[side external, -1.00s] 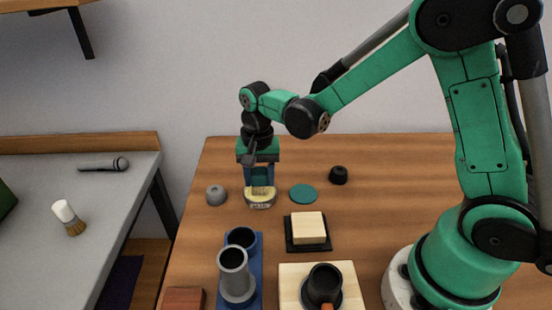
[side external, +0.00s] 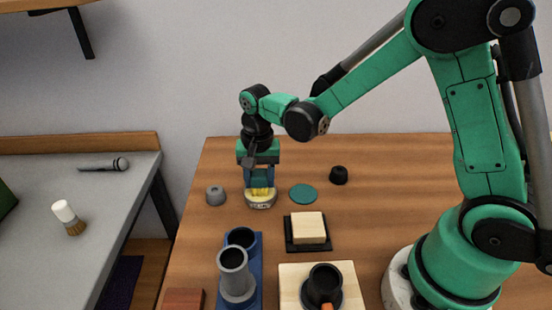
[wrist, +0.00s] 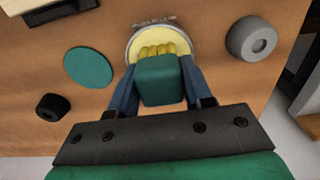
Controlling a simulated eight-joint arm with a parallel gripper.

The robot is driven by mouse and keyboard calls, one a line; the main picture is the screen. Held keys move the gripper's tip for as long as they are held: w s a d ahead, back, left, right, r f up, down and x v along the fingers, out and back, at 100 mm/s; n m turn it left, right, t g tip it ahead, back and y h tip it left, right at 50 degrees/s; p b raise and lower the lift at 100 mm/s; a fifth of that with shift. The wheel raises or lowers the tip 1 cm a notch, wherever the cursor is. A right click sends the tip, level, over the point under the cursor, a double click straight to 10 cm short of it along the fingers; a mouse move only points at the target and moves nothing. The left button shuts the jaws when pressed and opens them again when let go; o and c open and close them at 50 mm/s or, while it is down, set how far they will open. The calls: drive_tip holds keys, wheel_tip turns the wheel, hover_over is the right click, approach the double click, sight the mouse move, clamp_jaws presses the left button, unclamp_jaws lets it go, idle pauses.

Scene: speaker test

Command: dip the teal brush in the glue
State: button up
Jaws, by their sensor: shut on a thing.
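My gripper (wrist: 160,88) is shut on the teal brush (wrist: 160,80), which shows as a teal block between the two blue fingers in the wrist view. The brush's bristles look yellow and are at the glue (wrist: 177,42), a pale yellow fill in a small round pot (side external: 261,203). In the side view my gripper (side external: 261,180) is right above the pot, with the yellow bristle ends at its opening. How deep the bristles sit in the glue cannot be told.
Close by are a teal disc (side external: 303,194), a grey ring-like part (side external: 216,196) and a black knob (side external: 338,175). A white brush (side external: 66,214) lies on the grey side table.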

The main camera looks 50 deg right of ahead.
sight(259, 172)
drive_tip(key=shift+r, duration=0.1)
drive_tip(key=shift+r, duration=3.4)
drive_tip(key=shift+r, duration=0.1)
